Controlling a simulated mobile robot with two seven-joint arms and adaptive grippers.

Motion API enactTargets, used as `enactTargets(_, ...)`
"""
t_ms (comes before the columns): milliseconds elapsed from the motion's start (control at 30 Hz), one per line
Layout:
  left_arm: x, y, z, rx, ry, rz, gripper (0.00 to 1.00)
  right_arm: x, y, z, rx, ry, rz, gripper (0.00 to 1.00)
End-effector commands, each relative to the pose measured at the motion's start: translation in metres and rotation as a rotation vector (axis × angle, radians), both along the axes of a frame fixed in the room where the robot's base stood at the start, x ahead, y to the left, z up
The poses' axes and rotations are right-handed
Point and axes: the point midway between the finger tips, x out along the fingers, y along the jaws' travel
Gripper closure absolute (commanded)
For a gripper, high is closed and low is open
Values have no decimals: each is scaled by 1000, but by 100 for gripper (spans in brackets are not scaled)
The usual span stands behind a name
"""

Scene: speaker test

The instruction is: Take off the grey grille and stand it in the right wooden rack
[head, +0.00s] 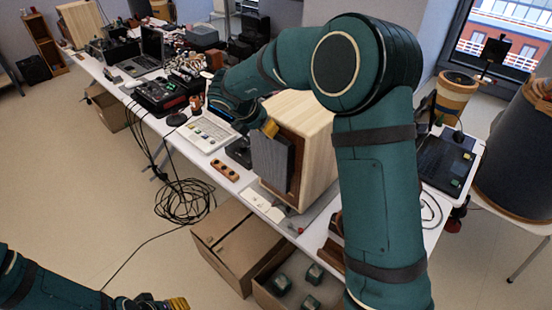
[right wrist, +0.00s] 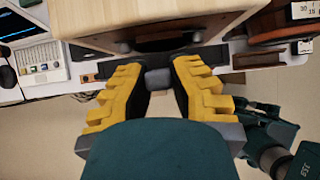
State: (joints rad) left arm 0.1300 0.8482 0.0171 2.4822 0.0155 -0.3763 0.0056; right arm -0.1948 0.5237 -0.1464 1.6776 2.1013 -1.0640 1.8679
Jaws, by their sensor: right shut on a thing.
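The grey grille (head: 270,162) is a flat dark panel at the front of a pale wooden speaker cabinet (head: 312,125). Whether it still touches the cabinet's brown front is unclear. My right gripper (head: 269,128) is at the grille's top edge. In the right wrist view, its yellow fingers (right wrist: 158,80) are shut on a small grey part of the grille, and most of the panel is hard to make out. A brown wooden piece (head: 331,257), possibly the right rack, is partly hidden behind my right arm. My left gripper (head: 163,303) is low at the bottom edge, away from the table.
A brown wooden strip with holes (head: 226,170) and a white keyboard-like device (head: 208,133) lie left of the cabinet. Cardboard boxes (head: 237,238) stand on the floor below the table edge. Coiled black cables (head: 185,203) hang down to the floor. A laptop (head: 445,160) is at the right.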

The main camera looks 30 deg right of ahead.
Motion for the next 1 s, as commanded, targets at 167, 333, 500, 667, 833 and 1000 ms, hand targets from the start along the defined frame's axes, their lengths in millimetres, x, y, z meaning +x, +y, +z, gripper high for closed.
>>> enactTargets(167,0,0,0,0,0,0,53,-2,6,0,0,1,1,100)
enactTargets(333,0,0,0,0,0,0,53,-4,11,0,0,0,0,100)
enactTargets(500,0,0,-1,0,0,0,53,-5,16,0,0,-1,1,100)
enactTargets(667,0,0,-1,0,0,0,53,-7,21,0,0,-1,2,100)
enactTargets(833,0,0,-1,0,0,0,53,-9,26,0,0,-1,1,100)
enactTargets(1000,0,0,-1,0,0,0,53,-11,31,0,0,1,1,100)
